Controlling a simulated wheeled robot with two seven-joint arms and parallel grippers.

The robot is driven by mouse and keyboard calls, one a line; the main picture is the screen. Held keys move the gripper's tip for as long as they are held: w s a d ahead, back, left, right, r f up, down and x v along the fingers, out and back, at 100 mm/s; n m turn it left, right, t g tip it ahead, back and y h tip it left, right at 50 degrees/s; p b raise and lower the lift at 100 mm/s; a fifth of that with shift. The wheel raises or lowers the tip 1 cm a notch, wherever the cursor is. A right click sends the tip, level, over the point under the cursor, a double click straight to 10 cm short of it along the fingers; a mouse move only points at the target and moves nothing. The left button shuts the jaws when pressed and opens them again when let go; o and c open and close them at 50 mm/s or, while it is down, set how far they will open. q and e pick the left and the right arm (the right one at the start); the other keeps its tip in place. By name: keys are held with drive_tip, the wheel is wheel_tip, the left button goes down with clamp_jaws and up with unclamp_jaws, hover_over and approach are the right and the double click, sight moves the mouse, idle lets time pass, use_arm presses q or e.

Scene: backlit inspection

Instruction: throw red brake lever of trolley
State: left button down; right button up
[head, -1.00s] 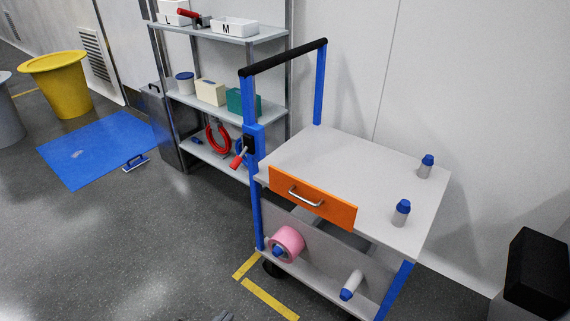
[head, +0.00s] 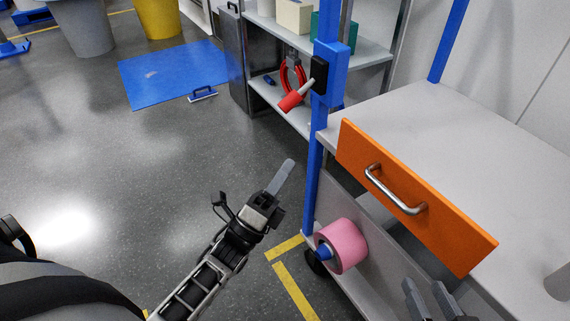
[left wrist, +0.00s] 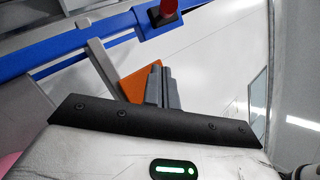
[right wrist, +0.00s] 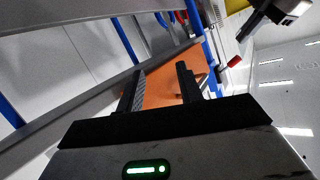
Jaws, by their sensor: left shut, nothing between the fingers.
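The red brake lever (head: 292,101) sticks out from a black mount (head: 319,75) on the trolley's blue post (head: 335,65), its red grip angled down and to the left. Its red end also shows at the top of the left wrist view (left wrist: 167,10) and in the right wrist view (right wrist: 234,61). My left gripper (head: 284,178) is shut and empty, below the lever and apart from it, left of the post. My right gripper (head: 430,298) is open and empty, in front of the orange drawer (head: 410,200); its parted fingers show in the right wrist view (right wrist: 160,88).
The trolley's grey top (head: 450,125) lies right of the post. A pink roll (head: 343,245) sits on its lower side. A shelf (head: 275,98) holding a red horseshoe-shaped item (head: 293,80) stands behind. A blue mat (head: 172,72) and bins lie at the back left. Open floor is on the left.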

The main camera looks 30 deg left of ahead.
sight(298, 94)
use_arm(q)
drive_tip(key=w+a+r, duration=0.1)
drive_tip(key=w+r, duration=0.5)
drive_tip(key=shift+w+a+r, duration=0.2)
drive_tip(key=shift+w+a, duration=0.05)
drive_tip(key=shift+a, duration=0.15)
